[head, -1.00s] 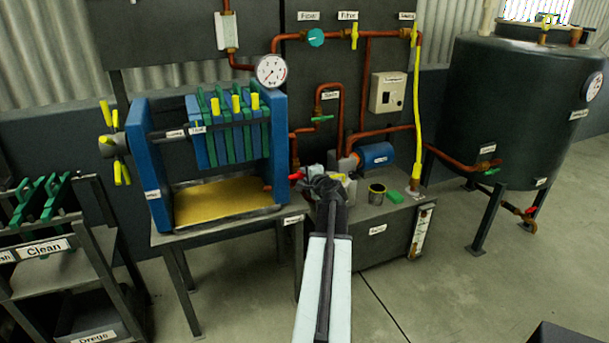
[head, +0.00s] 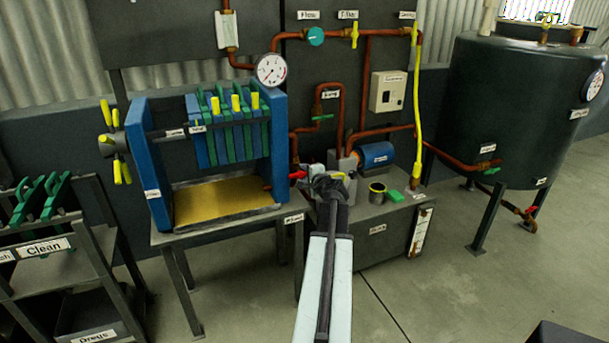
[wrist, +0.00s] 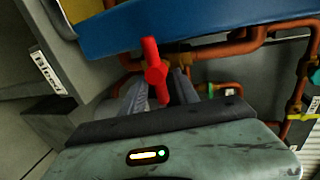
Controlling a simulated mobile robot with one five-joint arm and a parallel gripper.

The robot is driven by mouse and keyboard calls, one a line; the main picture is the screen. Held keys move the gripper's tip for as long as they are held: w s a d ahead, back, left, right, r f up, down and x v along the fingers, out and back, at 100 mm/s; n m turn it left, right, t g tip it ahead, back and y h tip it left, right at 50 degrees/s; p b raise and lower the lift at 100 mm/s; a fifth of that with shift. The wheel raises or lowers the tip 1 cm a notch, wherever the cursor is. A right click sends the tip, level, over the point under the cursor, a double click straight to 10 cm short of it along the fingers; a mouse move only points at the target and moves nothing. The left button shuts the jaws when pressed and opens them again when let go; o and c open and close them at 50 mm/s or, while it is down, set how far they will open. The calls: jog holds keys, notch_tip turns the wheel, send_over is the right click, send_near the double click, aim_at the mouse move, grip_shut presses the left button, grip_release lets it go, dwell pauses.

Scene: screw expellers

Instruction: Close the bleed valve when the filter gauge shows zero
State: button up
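The bleed valve has a red handle (head: 298,175) at the lower right of the blue filter press. In the wrist view the red handle (wrist: 154,70) stands upright in the picture. My gripper (head: 318,176) is just right of the handle in the head view. In the wrist view its two grey fingers (wrist: 160,92) are apart, one on each side of the handle, with gaps showing; contact cannot be made out. The round white filter gauge (head: 270,70) is on the pipe above the press. Its needle seems to point to the lower left, but the figures are too small to read.
The filter press (head: 150,185) with a yellow tray (head: 225,196) stands left of my gripper. Copper pipes run behind. Open floor lies in front.

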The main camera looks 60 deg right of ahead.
jog(key=p+v, duration=0.2)
jog(key=v, duration=0.5)
jog(key=shift+s+a, duration=0.2)
jog(key=shift+s, duration=0.1)
jog(key=shift+r, duration=0.1)
